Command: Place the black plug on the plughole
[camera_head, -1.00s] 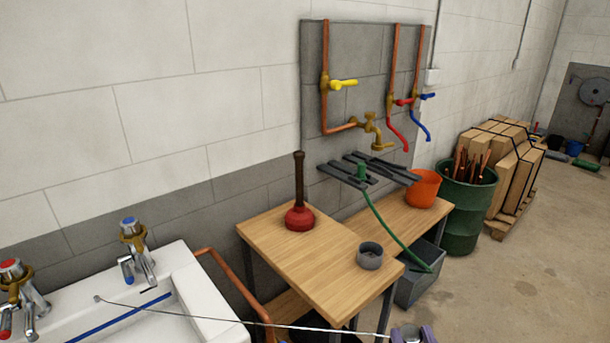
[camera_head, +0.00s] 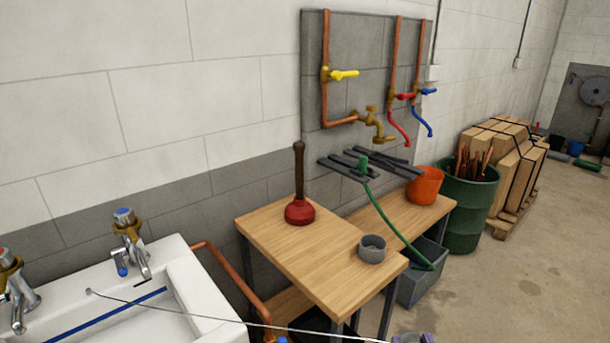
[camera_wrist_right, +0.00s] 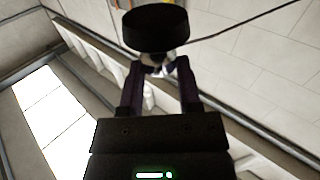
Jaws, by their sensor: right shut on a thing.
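The black plug (camera_wrist_right: 155,30) shows in the right wrist view, a dark disc at the tips of my right gripper (camera_wrist_right: 156,68). The gripper is shut on it, and a thin chain runs from it to the upper right. In the head view only a small purple bit of my right gripper (camera_head: 414,338) shows at the bottom edge, and the plug is out of sight there. The chain (camera_head: 215,318) runs from there left to the back of the white sink (camera_head: 215,310). The plughole is not visible; the sink's lower part is cut off. My left gripper is not in view.
Two taps (camera_head: 128,240) stand on the sink's back rim. A wooden table (camera_head: 320,255) to the right holds a red plunger (camera_head: 299,210) and a small grey cup (camera_head: 372,249). Beyond it are an orange bucket (camera_head: 425,188) and a green barrel (camera_head: 468,212). Floor at right is open.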

